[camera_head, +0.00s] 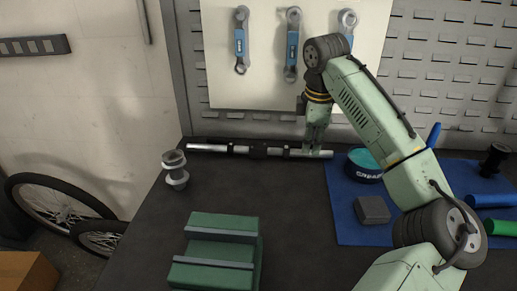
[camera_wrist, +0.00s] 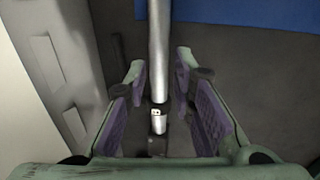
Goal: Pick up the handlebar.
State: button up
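The handlebar (camera_head: 220,147) is a straight silver bar with black fittings around its middle. It lies across the back of the dark workbench, near the wall panel. My gripper (camera_head: 317,148) points down over the right part of the bar. In the wrist view the gripper (camera_wrist: 160,118) is open, its purple-padded fingers to either side. The silver bar (camera_wrist: 158,50) runs from the top edge into the space between the fingers, with gaps on both sides. A short silver piece (camera_wrist: 157,122) also shows between them. I cannot tell how far the fingertips reach below the bar.
A blue mat (camera_head: 345,215) to the right holds a teal-topped tin (camera_head: 363,173), a grey block (camera_head: 373,210) and tubes. A green vise-like block (camera_head: 215,250) and a metal stem part (camera_head: 175,170) stand left. Wrenches (camera_head: 292,45) hang behind. The bench middle is clear.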

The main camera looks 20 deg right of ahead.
jog(key=shift+w+d+f, duration=0.1)
jog(key=shift+w+f, duration=0.05)
jog(key=shift+f, duration=0.65)
jog(key=shift+w+d+f, duration=0.1)
jog(key=shift+w+f, duration=0.05)
jog(key=shift+f, duration=0.65)
jog(key=shift+c, duration=0.2)
grip_shut()
